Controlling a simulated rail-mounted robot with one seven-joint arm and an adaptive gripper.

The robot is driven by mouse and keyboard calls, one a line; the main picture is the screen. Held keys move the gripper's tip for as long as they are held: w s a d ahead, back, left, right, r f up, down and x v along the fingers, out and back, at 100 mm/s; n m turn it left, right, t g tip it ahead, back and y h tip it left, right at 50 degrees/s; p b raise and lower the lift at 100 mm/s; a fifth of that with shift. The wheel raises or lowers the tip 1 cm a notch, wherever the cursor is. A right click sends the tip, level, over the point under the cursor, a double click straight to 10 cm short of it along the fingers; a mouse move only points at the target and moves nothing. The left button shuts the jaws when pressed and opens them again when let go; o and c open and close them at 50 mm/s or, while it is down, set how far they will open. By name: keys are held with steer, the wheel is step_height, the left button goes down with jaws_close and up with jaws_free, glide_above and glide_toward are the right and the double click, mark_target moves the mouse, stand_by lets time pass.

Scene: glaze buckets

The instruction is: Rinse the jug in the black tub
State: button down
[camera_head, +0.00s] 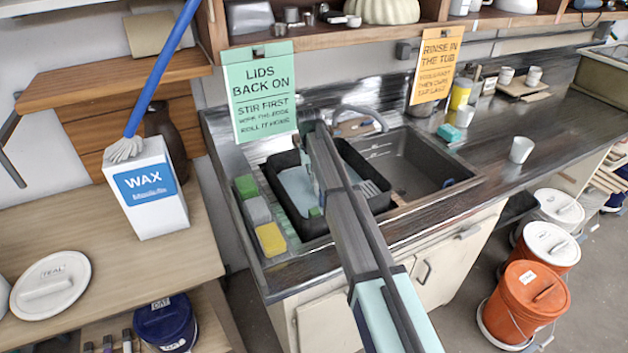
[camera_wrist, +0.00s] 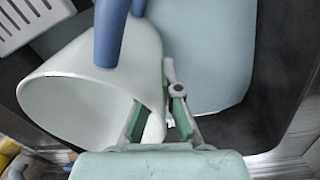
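The black tub (camera_head: 377,203) sits in the left sink basin, with a flat pale-blue area inside it. My gripper is low over the tub, its fingertips largely hidden behind my arm in the head view. In the wrist view, a pale jug (camera_wrist: 75,75) lies tilted with its open mouth toward the lower left. A blue-grey handle (camera_wrist: 108,35) shows above it. My gripper (camera_wrist: 157,108) has its two green fingers apart at the jug's right side. I cannot tell whether they grip its wall. The pale-blue area (camera_wrist: 205,50) lies beyond.
A faucet (camera_head: 360,112) arches behind the tub. Green, grey and yellow sponges (camera_head: 270,239) line the left sink edge. A white cup (camera_head: 521,149) stands on the right counter. A WAX box (camera_head: 146,205) stands on the left bench.

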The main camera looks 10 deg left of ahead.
step_height(320, 180, up, 18)
steer(key=p, duration=0.7)
steer(key=shift+p, duration=0.35)
stand_by(0.3)
steer(key=shift+f, duration=0.1)
stand_by(0.7)
